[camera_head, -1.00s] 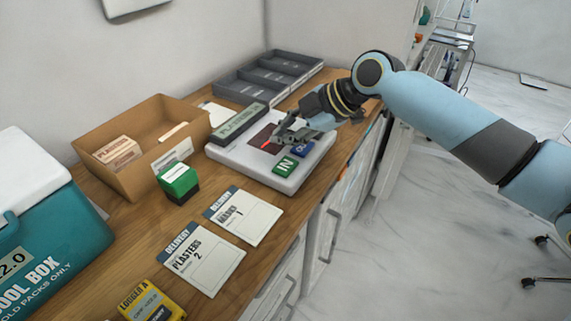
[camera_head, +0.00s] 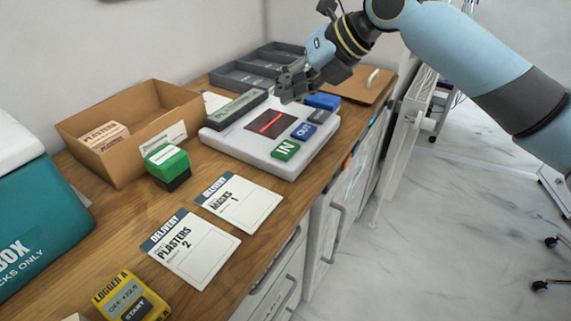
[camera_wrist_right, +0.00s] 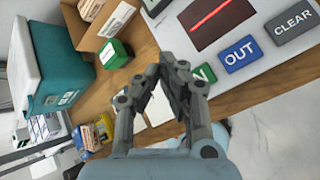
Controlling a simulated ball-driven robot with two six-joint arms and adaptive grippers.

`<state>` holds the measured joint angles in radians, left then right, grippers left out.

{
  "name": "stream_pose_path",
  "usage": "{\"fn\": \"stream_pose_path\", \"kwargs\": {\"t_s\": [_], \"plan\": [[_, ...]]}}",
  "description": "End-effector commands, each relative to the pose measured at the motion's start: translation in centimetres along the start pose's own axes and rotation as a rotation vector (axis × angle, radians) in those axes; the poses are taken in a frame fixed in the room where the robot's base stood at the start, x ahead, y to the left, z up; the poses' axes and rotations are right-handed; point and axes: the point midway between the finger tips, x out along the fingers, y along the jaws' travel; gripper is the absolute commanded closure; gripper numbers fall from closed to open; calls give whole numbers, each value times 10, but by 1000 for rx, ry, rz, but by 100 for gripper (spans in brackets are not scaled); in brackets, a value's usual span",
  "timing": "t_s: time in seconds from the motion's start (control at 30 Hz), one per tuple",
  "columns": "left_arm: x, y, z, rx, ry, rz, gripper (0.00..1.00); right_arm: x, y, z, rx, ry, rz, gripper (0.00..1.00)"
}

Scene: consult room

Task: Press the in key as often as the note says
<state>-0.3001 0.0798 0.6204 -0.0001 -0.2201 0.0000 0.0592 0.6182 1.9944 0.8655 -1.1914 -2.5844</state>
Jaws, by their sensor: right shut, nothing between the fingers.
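The white key pad (camera_head: 222,139) lies on the wooden counter, with a green IN key (camera_head: 285,150), a blue OUT key (camera_head: 303,131), a grey key (camera_head: 319,116) and a dark red window with a bright red line (camera_head: 269,123). A grey PLASTERS plate (camera_head: 236,106) is at its back. Two notes lie in front: "DELIVERY PLASTERS 2" (camera_head: 190,249) and "DELIVERY MASKS 1" (camera_head: 238,201). My right gripper (camera_head: 284,94) is shut and empty, above the pad's far part, apart from the IN key. In the wrist view its fingers partly hide the IN key (camera_wrist_right: 207,73). My left gripper is out of view.
A cardboard box (camera_head: 104,164) holding a PLASTERS pack (camera_head: 104,137) stands at the left. A green block (camera_head: 166,160), a yellow logger (camera_head: 130,296) and a teal cool box (camera_head: 45,232) are nearby. A grey compartment tray (camera_head: 240,80) and a brown clipboard (camera_head: 358,84) lie behind.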

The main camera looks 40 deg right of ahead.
Motion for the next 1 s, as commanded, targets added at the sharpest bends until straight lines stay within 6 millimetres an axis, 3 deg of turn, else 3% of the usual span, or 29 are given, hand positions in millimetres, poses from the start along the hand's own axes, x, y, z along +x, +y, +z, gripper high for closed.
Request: {"fn": "stream_pose_path", "kwargs": {"t_s": [0.07,0.63,1.0], "plan": [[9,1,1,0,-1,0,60,3,-4,1,-10,-9,-4,100],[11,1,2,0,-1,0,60,6,-7,0,-6,-11,-4,100],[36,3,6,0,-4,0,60,36,-29,-22,-4,-9,-5,100]]}}
